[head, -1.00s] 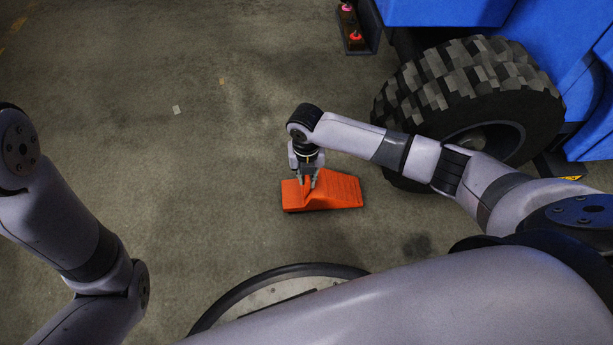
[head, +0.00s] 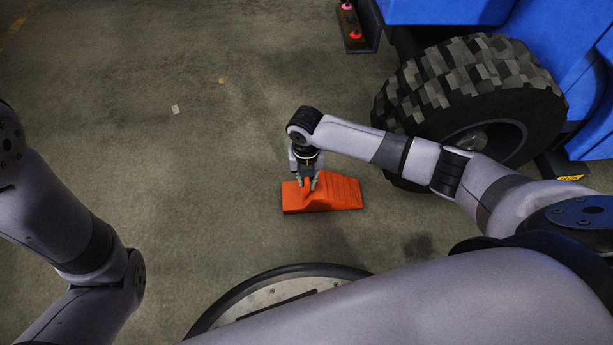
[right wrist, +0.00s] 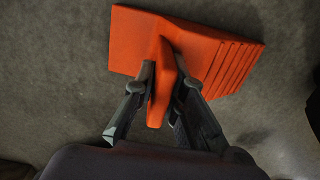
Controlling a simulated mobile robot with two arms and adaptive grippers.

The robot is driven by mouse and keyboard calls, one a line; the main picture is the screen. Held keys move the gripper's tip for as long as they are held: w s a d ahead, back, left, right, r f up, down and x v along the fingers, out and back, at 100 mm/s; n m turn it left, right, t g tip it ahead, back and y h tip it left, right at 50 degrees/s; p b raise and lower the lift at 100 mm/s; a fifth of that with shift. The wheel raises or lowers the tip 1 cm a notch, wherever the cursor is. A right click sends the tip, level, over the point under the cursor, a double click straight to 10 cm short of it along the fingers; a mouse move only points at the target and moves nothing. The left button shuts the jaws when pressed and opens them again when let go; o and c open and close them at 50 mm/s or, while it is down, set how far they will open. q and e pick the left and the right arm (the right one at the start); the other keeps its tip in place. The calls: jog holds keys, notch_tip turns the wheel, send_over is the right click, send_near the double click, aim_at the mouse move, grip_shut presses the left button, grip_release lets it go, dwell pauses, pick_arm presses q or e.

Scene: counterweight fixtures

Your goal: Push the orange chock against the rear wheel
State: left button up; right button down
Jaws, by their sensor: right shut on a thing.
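The orange chock (head: 338,193) lies on the floor left of the big wheel (head: 470,95), with a gap of bare floor between them. Its ridged, sloped face is on the right. My right gripper (head: 308,183) reaches down onto the chock's left part. In the right wrist view, the chock (right wrist: 210,50) has a raised handle-like rib, and the fingers of my right gripper (right wrist: 165,90) are closed on this rib from both sides. My left arm shows at the left edge of the head view, but its gripper is out of the picture.
The wheel belongs to a blue vehicle (head: 445,10) at the upper right. A dark bracket with red and pink parts (head: 354,35) stands at its left. The concrete floor (head: 150,170) is mostly clear, with small light scraps.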

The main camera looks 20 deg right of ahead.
jog(key=shift+f, duration=0.1)
jog(key=c, duration=1.6)
grip_release()
jog(key=shift+o, duration=0.2)
jog(key=shift+s+f, duration=0.1)
